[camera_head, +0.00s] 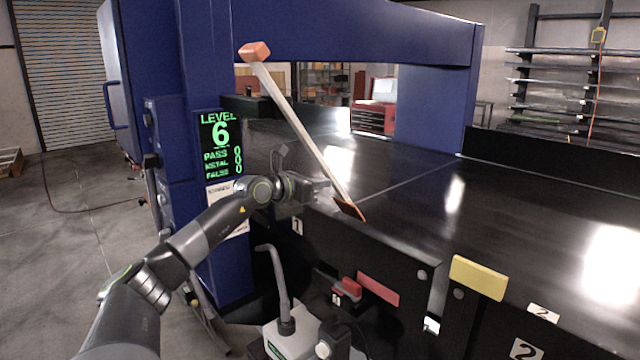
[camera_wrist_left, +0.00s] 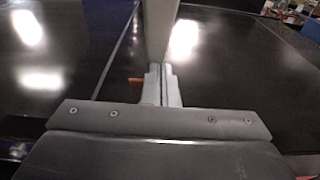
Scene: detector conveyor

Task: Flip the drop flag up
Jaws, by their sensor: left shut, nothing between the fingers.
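The drop flag is a pale, flat bar (camera_head: 305,135) with an orange block (camera_head: 255,51) at its upper end and an orange-brown piece (camera_head: 348,208) at its lower end by the belt edge. It stands raised, leaning to the left in the head view. My left gripper (camera_head: 327,184) is shut and empty beside the lower part of the bar. In the left wrist view the bar (camera_wrist_left: 160,30) rises just beyond the closed fingertips (camera_wrist_left: 161,72). I cannot tell if they touch it. My right gripper is not in view.
The dark conveyor belt (camera_head: 420,185) runs under the blue detector arch (camera_head: 350,35). A green display (camera_head: 219,145) reads LEVEL 6. Along the near side are a red plate (camera_head: 378,289), a yellow plate (camera_head: 478,277) and a grey curved handle (camera_head: 277,280). The belt is clear of objects.

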